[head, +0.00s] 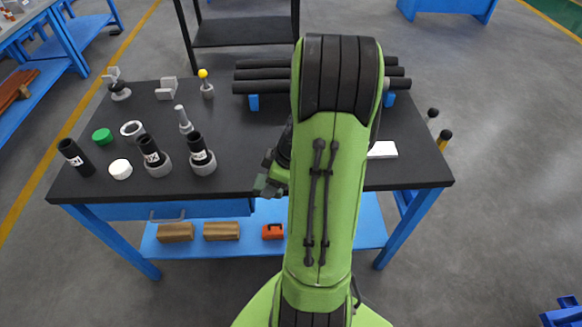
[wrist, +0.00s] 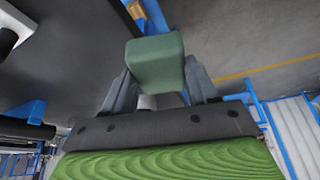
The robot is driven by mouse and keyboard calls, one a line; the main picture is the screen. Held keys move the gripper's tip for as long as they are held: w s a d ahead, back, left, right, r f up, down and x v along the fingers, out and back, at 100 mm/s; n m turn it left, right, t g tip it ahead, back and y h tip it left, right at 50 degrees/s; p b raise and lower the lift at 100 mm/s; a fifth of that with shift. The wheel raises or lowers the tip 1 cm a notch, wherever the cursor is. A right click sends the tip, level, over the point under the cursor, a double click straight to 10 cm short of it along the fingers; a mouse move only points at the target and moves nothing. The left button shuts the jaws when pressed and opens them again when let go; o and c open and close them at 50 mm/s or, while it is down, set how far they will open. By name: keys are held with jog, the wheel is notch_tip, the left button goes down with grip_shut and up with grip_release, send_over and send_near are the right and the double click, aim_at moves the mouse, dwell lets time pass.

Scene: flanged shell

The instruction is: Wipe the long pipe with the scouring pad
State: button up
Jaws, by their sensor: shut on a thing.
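My gripper (head: 272,178) is by the front edge of the table, left of my arm. In the wrist view, my gripper (wrist: 158,82) is shut on the green scouring pad (wrist: 155,62), which sits between its two fingers. The pad looks clear of the table. Long black pipes (head: 262,87) lie side by side across blue supports at the back right of the table, behind my gripper. My arm hides their middle part. I cannot tell which one is the long pipe.
The dark table (head: 230,130) carries short upright black pipes (head: 200,150) in grey flanges, a green cap (head: 102,136), a white cap (head: 120,169) and a yellow-tipped part (head: 206,86) at left. A white block (head: 382,150) lies at right. The front middle is clear.

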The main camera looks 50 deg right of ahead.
jog(key=w+a+f+m, duration=0.2)
jog(key=w+a+f, duration=0.2)
jog(key=a, duration=0.2)
jog(key=w+a+f+m+h, duration=0.1)
jog(key=w+a+f, duration=0.3)
jog(key=a, duration=0.3)
jog(key=w+a+f+m+h, duration=0.1)
jog(key=w+a+f+m, duration=0.1)
jog(key=w+a+f, duration=0.2)
jog(key=a, duration=0.3)
jog(key=shift+w+f+m+t, duration=0.3)
jog(key=shift+w+f, duration=0.05)
